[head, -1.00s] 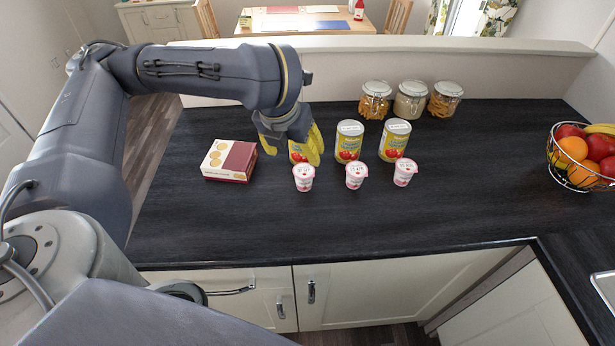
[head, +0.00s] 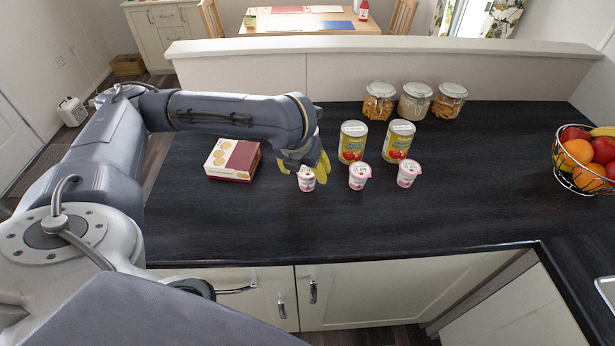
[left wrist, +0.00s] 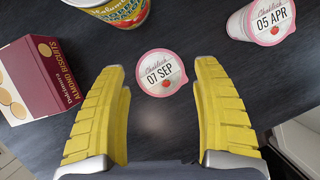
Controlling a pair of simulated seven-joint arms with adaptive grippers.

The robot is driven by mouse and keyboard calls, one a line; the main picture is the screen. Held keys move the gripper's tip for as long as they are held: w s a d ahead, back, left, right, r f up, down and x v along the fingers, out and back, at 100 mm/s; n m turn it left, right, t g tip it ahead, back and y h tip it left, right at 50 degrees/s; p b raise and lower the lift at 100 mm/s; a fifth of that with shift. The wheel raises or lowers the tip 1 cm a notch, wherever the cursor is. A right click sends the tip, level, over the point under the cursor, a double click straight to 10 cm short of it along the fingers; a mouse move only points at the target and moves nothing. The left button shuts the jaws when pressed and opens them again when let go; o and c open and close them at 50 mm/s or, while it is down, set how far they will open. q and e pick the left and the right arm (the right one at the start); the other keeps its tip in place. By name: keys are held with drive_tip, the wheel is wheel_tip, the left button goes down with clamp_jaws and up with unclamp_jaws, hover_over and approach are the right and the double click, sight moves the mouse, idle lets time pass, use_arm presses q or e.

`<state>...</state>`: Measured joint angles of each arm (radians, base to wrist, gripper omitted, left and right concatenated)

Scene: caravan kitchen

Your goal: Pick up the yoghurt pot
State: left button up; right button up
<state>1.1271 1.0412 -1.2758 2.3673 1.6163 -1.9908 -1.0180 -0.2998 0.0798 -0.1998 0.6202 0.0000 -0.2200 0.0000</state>
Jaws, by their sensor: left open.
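Three small white yoghurt pots with pink-rimmed lids stand in a row on the dark worktop: the left pot (head: 307,183), the middle pot (head: 359,177) and the right pot (head: 408,174). My left gripper (head: 303,166), with yellow fingers, is open just above and behind the left pot, partly covering it. In the left wrist view a pot marked 07 SEP (left wrist: 161,73) lies ahead between the two open fingertips, with nothing held. Another pot marked 05 APR (left wrist: 265,22) is at the upper right. My right gripper is not in view.
Two food cans (head: 352,142) stand behind the pots; another can (left wrist: 118,10) shows at the top of the left wrist view. An almond biscuit box (head: 233,160) is to the left. Glass jars (head: 415,103) and a fruit basket (head: 585,160) stand farther off. The front worktop is clear.

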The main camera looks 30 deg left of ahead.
sight(309, 175)
use_arm(q)
drive_tip(key=shift+x, duration=2.8)
drive_tip(key=shift+w+r, duration=0.1)
drive_tip(key=shift+w, duration=0.05)
drive_tip(key=c, duration=1.4)
drive_tip(key=shift+r, duration=0.1)
